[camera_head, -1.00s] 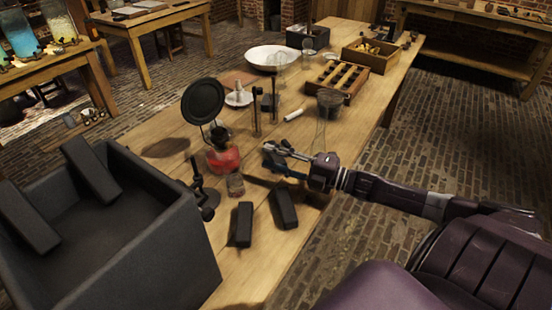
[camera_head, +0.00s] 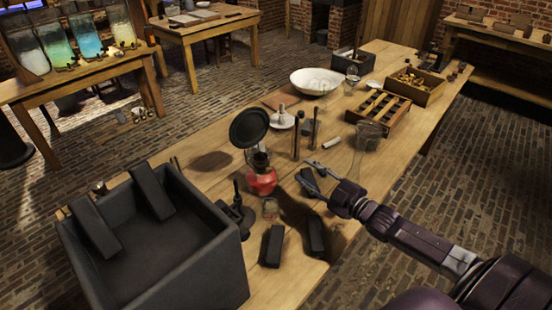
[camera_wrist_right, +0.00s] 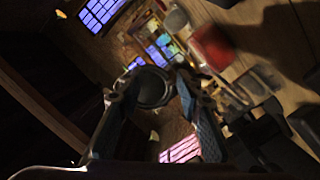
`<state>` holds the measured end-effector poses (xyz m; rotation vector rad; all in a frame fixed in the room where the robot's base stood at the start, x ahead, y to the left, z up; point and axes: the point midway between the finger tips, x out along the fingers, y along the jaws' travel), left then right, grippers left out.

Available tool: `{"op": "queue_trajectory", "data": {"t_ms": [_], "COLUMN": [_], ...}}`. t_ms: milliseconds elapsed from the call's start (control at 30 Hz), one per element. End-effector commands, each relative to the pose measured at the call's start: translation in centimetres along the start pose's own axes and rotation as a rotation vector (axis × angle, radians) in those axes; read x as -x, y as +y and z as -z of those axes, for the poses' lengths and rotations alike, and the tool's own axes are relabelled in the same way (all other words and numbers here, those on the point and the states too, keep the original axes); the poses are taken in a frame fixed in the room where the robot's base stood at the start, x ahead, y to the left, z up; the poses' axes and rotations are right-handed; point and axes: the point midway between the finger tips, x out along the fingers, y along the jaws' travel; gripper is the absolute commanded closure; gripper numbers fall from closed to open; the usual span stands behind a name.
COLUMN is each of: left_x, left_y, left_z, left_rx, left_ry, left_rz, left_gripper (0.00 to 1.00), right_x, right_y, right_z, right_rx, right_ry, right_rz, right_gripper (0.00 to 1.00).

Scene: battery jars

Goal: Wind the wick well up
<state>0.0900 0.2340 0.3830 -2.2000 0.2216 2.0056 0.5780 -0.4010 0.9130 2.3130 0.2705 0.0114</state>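An oil lamp with a red glass body (camera_head: 261,181) stands on the wooden table, with a dark round disc (camera_head: 249,128) above it. The wick and its winder are too small to make out. My right gripper (camera_head: 308,181) is just right of the lamp, apart from it, with empty fingers spread. In the right wrist view both fingers (camera_wrist_right: 155,85) are apart. A dark round thing (camera_wrist_right: 152,90) shows beyond them, and the blurred red body (camera_wrist_right: 210,47) is at upper right. My left gripper is not in view.
A large dark open box (camera_head: 215,230) fills the near left of the table. A small glass jar (camera_head: 270,208) and dark blocks (camera_head: 272,246) lie near the lamp. Thin dark posts (camera_head: 296,135) and a clear glass chimney (camera_head: 366,140) stand behind my gripper. A slotted wooden tray (camera_head: 392,112) is farther back.

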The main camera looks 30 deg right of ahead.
Motion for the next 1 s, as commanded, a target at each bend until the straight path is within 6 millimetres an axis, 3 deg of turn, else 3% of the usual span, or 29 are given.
{"op": "queue_trajectory", "data": {"t_ms": [33, 100, 400, 667, 1000], "left_x": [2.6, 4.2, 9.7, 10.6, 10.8], "left_y": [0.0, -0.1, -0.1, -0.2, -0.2], "left_z": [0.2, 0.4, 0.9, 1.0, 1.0], "left_rx": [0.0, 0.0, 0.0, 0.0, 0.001], "left_ry": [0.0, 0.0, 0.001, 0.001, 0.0], "left_rz": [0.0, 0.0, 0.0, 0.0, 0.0], "left_gripper": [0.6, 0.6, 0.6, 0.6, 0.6], "right_x": [-0.2, -0.4, -1.0, -1.3, -5.6], "right_y": [1.0, 0.8, -2.0, -3.5, -4.3], "right_z": [1.4, 1.9, 5.3, 6.3, 5.2], "right_rx": [-0.101, -0.247, -0.773, -0.915, -0.91], "right_ry": [-0.037, -0.09, -0.272, -0.32, -0.319], "right_rz": [-0.002, 0.003, 0.054, 0.077, 0.076], "right_gripper": [0.67, 0.67, 0.67, 0.67, 0.67]}}
